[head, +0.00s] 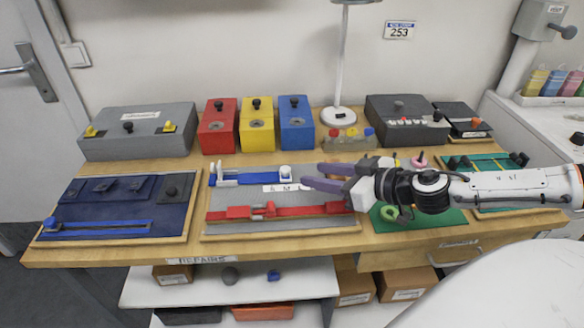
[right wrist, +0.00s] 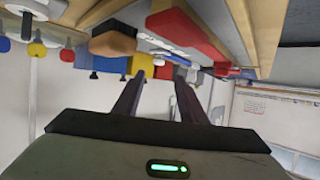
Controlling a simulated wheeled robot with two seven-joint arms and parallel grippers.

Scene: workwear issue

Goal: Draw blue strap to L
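A blue strap (head: 258,175) lies across the back of a grey board (head: 225,225) in the middle of the table. A white buckle frame (head: 222,177) stands at its left, and a white end piece with a knob (head: 286,172) at its right. A white letter strip (head: 283,188) lies just in front; "M" is readable, the rest is unclear or hidden. My right gripper (head: 318,176) is open, its purple fingers pointing left, just right of the end piece. Its parted fingers (right wrist: 158,88) show nothing between them that I can tell is held. My left gripper is out of view.
A red strap with a red buckle (head: 263,211) lies in front of the blue one. A navy board (head: 110,205) is at left. Red (head: 218,130), yellow (head: 257,128) and blue (head: 296,127) boxes and a lamp stand (head: 338,110) stand behind.

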